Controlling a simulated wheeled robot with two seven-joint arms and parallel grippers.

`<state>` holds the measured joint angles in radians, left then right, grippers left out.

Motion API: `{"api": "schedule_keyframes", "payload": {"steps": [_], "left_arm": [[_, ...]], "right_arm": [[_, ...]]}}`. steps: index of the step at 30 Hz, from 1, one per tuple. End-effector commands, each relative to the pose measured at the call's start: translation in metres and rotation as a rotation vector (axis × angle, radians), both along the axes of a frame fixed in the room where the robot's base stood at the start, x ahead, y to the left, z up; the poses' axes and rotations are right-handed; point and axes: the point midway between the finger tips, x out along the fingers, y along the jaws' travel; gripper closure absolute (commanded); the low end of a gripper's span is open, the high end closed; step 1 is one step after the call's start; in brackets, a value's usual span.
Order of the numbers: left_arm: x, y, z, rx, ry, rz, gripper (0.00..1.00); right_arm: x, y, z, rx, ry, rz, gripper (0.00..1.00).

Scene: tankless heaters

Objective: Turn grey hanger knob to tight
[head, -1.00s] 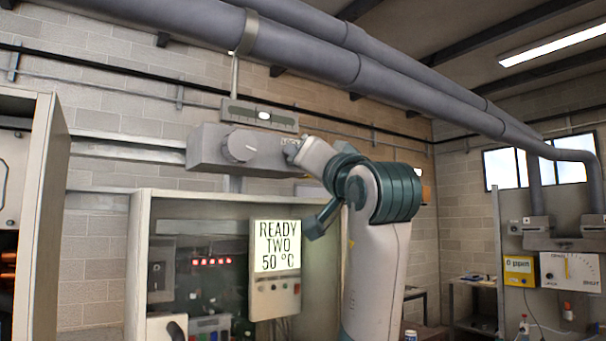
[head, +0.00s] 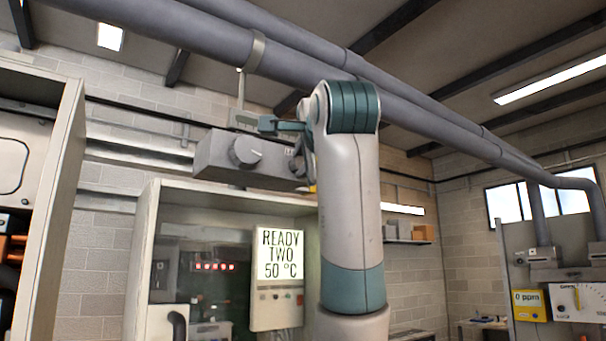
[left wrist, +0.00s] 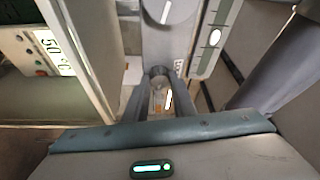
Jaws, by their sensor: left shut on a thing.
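The grey hanger box (head: 220,158) hangs under the big pipe. Its front has a large round grey dial (head: 246,152) with a pale pointer line; the dial also shows in the left wrist view (left wrist: 178,12). My left gripper (head: 302,160) is at the box's right part, partly hidden behind my own arm in the head view. In the left wrist view its two fingers (left wrist: 159,76) are shut on a small grey knob (left wrist: 158,71), mostly hidden between them. Small lettering beside it is too small to read. My right gripper is not in view.
Below is an open cabinet (head: 150,235) with a READY TWO 50 °C display (head: 280,253). Large pipes (head: 290,62) run overhead.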

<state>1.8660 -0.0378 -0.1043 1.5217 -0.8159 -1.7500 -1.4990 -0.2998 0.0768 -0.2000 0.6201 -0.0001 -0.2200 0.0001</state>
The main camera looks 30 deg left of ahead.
Motion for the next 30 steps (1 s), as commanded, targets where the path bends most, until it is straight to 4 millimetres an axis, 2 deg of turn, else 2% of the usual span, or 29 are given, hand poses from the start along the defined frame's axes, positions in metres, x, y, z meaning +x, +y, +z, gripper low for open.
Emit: {"api": "schedule_keyframes", "payload": {"steps": [3,12,30], "left_arm": [[-0.001,0.0,0.0,0.04,0.09,0.002,0.99],[0.0,0.0,0.002,0.108,0.255,0.001,0.99],[0.0,0.0,0.002,0.127,0.307,0.001,0.99]], "right_arm": [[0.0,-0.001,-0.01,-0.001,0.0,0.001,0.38],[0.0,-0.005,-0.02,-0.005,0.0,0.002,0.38],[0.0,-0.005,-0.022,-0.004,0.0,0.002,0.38]]}}
